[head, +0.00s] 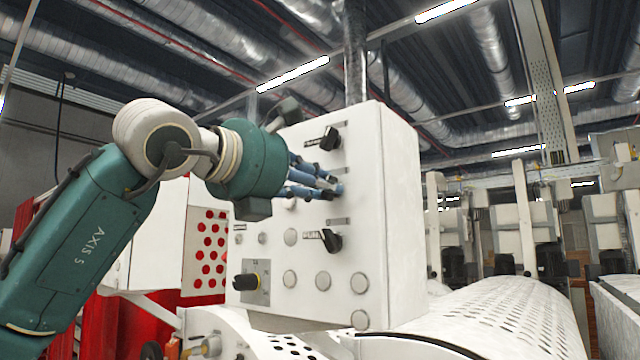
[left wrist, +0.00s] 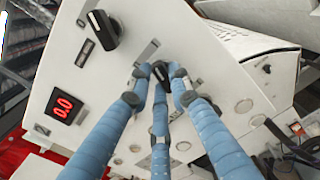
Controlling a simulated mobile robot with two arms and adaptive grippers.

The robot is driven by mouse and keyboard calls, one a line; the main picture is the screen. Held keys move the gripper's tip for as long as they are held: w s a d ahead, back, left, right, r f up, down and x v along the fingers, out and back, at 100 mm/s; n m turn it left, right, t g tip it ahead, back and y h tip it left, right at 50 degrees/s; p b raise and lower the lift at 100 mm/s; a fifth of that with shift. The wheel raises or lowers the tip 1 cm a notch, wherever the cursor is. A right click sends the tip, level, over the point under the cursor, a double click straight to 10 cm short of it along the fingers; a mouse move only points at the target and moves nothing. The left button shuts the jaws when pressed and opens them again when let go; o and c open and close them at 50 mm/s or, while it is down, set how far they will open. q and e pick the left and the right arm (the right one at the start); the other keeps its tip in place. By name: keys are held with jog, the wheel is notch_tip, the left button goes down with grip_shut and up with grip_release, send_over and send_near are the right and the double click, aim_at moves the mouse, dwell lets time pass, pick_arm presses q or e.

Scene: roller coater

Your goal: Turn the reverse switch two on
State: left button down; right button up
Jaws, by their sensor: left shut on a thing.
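The white control box (head: 372,150) carries several black rotary switches on its front. My left gripper (head: 336,190) reaches in from the left, with its blue fingers at the middle of that face. In the left wrist view, the fingers of my left gripper (left wrist: 159,74) are closed around a small black switch (left wrist: 160,68), which they mostly hide. One black switch (head: 330,138) is above the fingers and another (head: 331,240) is below them. The labels are too small to read, so I cannot tell which one is reverse switch two. My right gripper is not in view.
A black knob on a grey plate (head: 246,282) sits at the box's lower left. Round blank covers (head: 323,281) fill the lower face. A red digital display (left wrist: 63,106) reads 0.0. A white perforated roller cover (head: 490,315) lies to the right.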

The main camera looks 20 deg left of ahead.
pick_arm(q)
jog(key=shift+m, duration=1.1)
jog(key=shift+f, duration=0.1)
jog(key=c, duration=1.6)
grip_release()
jog(key=shift+o, duration=0.2)
jog(key=shift+s, duration=0.1)
jog(key=v, duration=1.1)
jog(key=shift+s, duration=0.35)
